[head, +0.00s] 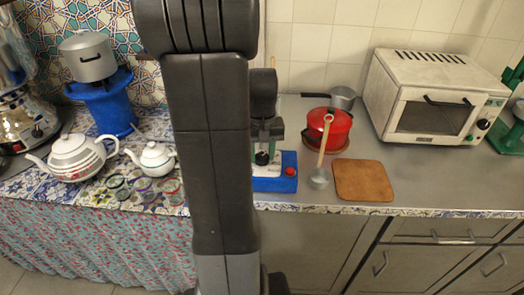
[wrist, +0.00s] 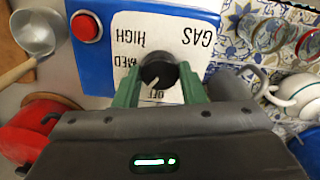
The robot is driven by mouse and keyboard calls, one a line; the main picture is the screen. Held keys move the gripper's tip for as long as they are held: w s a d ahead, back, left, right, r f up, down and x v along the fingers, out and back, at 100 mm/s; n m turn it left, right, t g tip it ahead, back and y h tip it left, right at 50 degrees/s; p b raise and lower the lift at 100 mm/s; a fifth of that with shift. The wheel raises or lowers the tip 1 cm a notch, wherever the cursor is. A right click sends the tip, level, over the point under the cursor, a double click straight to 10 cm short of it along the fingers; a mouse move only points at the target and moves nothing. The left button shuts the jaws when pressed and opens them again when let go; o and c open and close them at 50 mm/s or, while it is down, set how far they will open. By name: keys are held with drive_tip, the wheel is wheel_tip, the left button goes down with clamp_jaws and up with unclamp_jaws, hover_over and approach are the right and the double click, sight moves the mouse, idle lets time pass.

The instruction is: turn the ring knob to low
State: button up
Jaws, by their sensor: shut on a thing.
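The ring knob (wrist: 158,70) is a round black knob with a white pointer line, on the white label plate of a blue gas box (wrist: 92,62). In the wrist view the print is upside down: GAS, HIGH, MED and OFF can be read. No LOW mark is readable, as fingers and knob cover part of the plate. The pointer line slants down and slightly left, near OFF. My gripper (wrist: 160,88) has its green fingers on either side of the knob, shut on it. In the head view the blue box (head: 273,184) shows beside my arm.
A red button (wrist: 86,27) is on the box. A ladle (head: 320,178), red pot (head: 328,128) and brown board (head: 364,180) lie to its right. White teapots (head: 155,160) and several glasses stand left. A toaster oven (head: 430,105) is at the back right.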

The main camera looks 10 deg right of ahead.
sight(262, 156)
drive_tip(key=shift+r+m, duration=0.1)
drive_tip(key=shift+m, duration=1)
drive_tip(key=o, duration=1)
wheel_tip(262, 156, up, 14)
drive_tip(key=p, duration=0.1)
